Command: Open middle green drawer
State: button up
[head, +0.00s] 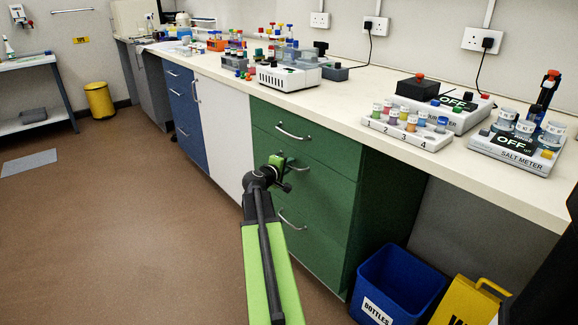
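The green cabinet (378,205) stands under the bench and has three drawers stacked on its front, each with a curved metal handle. The middle green drawer (328,192) looks shut, its face flush with the others. Its handle (299,167) is partly hidden behind my gripper. My gripper (279,161), with a green part at its tip, is in front of the middle drawer, close to the handle's left part. I cannot tell whether it touches the handle. The fingers are too small and dark to show whether they are open or shut.
A white cabinet door (218,125) and blue drawers (183,110) stand left of the green cabinet. The brown floor (140,210) at the left is clear.

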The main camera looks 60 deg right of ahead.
jog(key=shift+c, duration=0.3)
grip_shut()
dwell(1.0)
